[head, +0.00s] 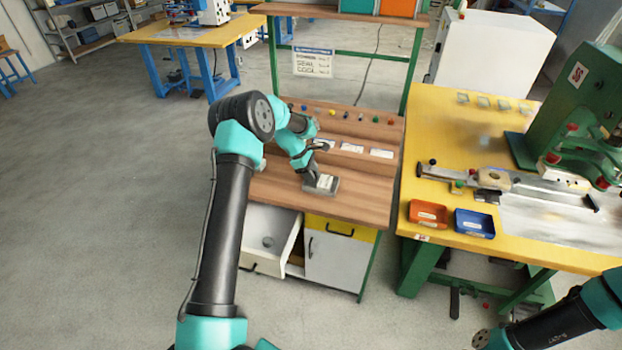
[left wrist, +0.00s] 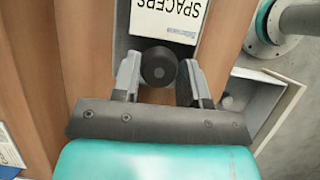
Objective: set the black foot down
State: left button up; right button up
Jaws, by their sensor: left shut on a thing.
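The black foot (left wrist: 158,66) is a small dark round piece held between the two fingers of my left gripper (left wrist: 158,80) in the left wrist view. In the head view my left gripper (head: 313,178) is low over the front of the wooden bench, beside a grey box (head: 330,186) with a white label. In the wrist view the label (left wrist: 170,15) reads SPACERS, and the foot overlaps the box's near edge in the picture. I cannot tell whether the foot touches anything. It is too hidden to make out in the head view. My right gripper is out of view.
The wooden bench (head: 365,205) has free room right of the box. An open drawer (head: 270,225) juts out below its front edge. A raised shelf behind holds several coloured pieces and white cards. A yellow table (head: 410,235) at right carries an orange bin (head: 428,214) and a blue bin (head: 474,223).

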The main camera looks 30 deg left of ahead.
pick_arm(q)
jog(key=shift+w+a, duration=0.1)
jog(key=shift+w, duration=0.1)
jog(key=shift+f, duration=1.8)
jog(key=o, duration=0.6)
jog(key=shift+f, duration=0.1)
jog(key=v, duration=1.2)
